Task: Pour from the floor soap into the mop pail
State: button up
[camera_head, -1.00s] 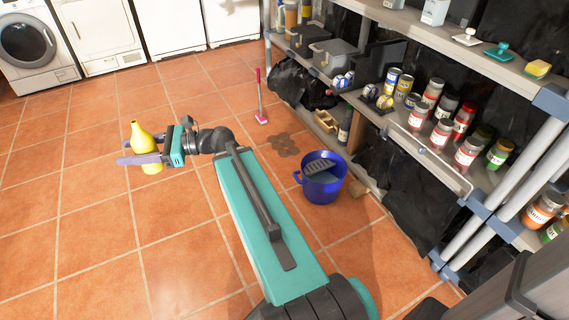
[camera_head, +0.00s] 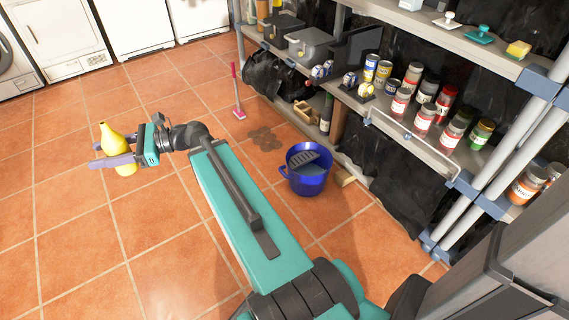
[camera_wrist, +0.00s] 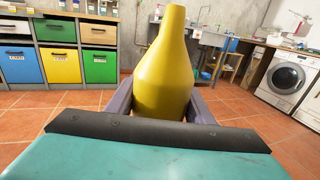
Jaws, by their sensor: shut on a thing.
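The floor soap is a yellow bottle with a narrow neck (camera_head: 112,135). My gripper (camera_head: 120,160) is shut on it and holds it above the tiled floor, at the left of the head view. In the wrist view the yellow bottle (camera_wrist: 166,75) stands nearly upright between the two purple-grey fingers. The mop pail is a blue bucket (camera_head: 306,182) with a grey slotted wringer in its mouth. It stands on the floor right of my arm, well apart from the bottle.
A shelf unit (camera_head: 435,150) with jars, cans and boxes runs along the right, close behind the pail. A small pink-handled tool (camera_head: 237,92) stands on the floor farther back. A dark wet patch (camera_head: 265,139) lies near the pail. The left floor is clear.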

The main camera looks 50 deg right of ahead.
jog(key=d+f+m+t+h+b, duration=0.1)
jog(key=d+f+h+b, duration=0.15)
jog(key=d+f, duration=0.65)
jog(key=d+f+m+t+h+b, duration=0.1)
jog(key=d+f+m+t+b, duration=0.15)
jog(key=d+f, duration=0.65)
jog(key=d+f+m+t+h+b, duration=0.1)
jog(key=d+f+b, duration=0.25)
jog(key=d, duration=1.05)
jog(key=s+d+f+m+h+b, duration=0.1)
jog(key=s+d+f+b, duration=0.1)
jog(key=s+d+f, duration=0.3)
jog(key=s+d+f+m+t+h+b, duration=0.1)
jog(key=s+d+f, duration=0.4)
jog(key=d+f, duration=0.5)
jog(key=s+d+f+m+t+h+b, duration=0.1)
jog(key=s+d+f+h+b, duration=0.2)
jog(key=s+d+f, duration=0.2)
jog(key=shift+s+d+f+h, duration=0.15)
jog(key=shift+d+f, duration=0.45)
jog(key=shift+d, duration=0.55)
jog(key=shift+s+d+f, duration=0.1)
jog(key=shift+d+f, duration=0.55)
jog(key=shift+d, duration=0.55)
jog(key=shift+s+d+f+h, duration=0.15)
jog(key=shift+d+f, duration=0.45)
jog(key=shift+d, duration=0.55)
jog(key=shift+m, duration=0.25)
